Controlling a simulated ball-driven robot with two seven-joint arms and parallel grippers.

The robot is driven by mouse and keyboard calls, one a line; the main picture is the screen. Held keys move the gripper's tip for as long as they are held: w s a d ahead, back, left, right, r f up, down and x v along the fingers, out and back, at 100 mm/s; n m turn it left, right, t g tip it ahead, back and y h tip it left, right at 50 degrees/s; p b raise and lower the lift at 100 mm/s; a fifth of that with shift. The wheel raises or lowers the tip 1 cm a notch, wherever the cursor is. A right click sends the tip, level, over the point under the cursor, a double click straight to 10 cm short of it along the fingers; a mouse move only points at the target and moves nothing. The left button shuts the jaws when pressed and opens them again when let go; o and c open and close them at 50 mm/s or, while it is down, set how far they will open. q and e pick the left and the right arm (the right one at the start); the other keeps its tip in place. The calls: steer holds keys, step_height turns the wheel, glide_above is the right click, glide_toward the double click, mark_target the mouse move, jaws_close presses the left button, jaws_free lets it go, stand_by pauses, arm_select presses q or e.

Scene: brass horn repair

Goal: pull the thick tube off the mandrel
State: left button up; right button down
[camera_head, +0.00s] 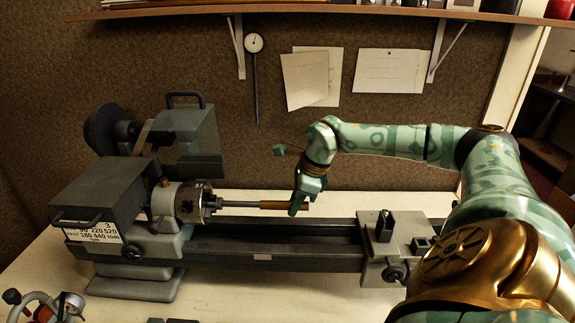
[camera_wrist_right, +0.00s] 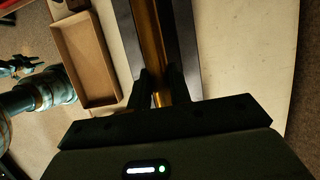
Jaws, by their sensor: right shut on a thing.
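The thick tube (camera_head: 275,204) is a brass-coloured length around the outer part of the mandrel (camera_head: 238,204), a thin grey rod held level in the lathe chuck (camera_head: 190,202). The tube also runs up the middle of the right wrist view (camera_wrist_right: 150,45). My right gripper (camera_head: 299,207) is shut on the tube near its right end; in the wrist view its two dark fingers (camera_wrist_right: 158,88) press on both sides. How far the mandrel reaches inside the tube is hidden. A teal arm part of mine shows at the wrist view's left edge, but its jaw state cannot be told.
The lathe bed (camera_head: 275,240) runs below the tube, with a tailstock block (camera_head: 392,245) to the right. A shallow brown tray (camera_wrist_right: 88,58) lies beside the bed. A red-knobbed tool (camera_head: 45,305) is at lower left. A shelf (camera_head: 300,13) hangs above.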

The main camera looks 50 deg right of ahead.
steer(key=s+d, duration=0.6)
steer(key=s, duration=0.1)
steer(key=shift+s+p, duration=0.3)
steer(key=shift+p, duration=0.1)
stand_by(0.6)
steer(key=s+a+r+p, duration=0.3)
steer(key=a+r+p, duration=0.1)
steer(key=r, duration=0.1)
stand_by(0.8)
steer(key=shift+d, duration=0.1)
